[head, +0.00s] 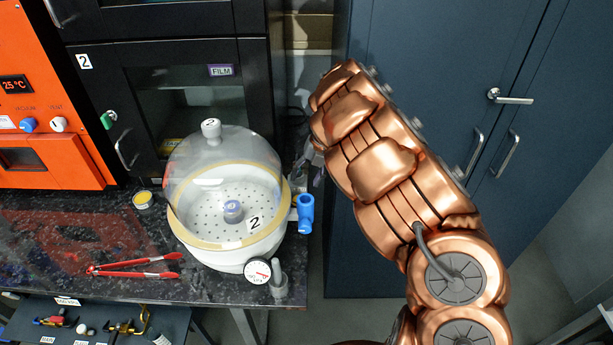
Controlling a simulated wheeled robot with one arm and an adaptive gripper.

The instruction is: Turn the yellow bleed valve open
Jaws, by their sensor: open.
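A low panel (100,312) below the counter at the lower left carries small brass valves and fittings. A yellowish brass fitting (125,328) sits near its middle, with a red part beside it. I cannot tell for sure that it is the yellow bleed valve, nor how its handle is turned. My gripper (314,168) is at the right of the glass-domed desiccator, partly hidden by my copper arm. It is open and far from the panel, and I see nothing in it.
The desiccator (186,235), with a blue stopcock (305,212) and a gauge (258,272), stands at the counter's right end. Blue cabinets (440,60) stand behind my arm.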

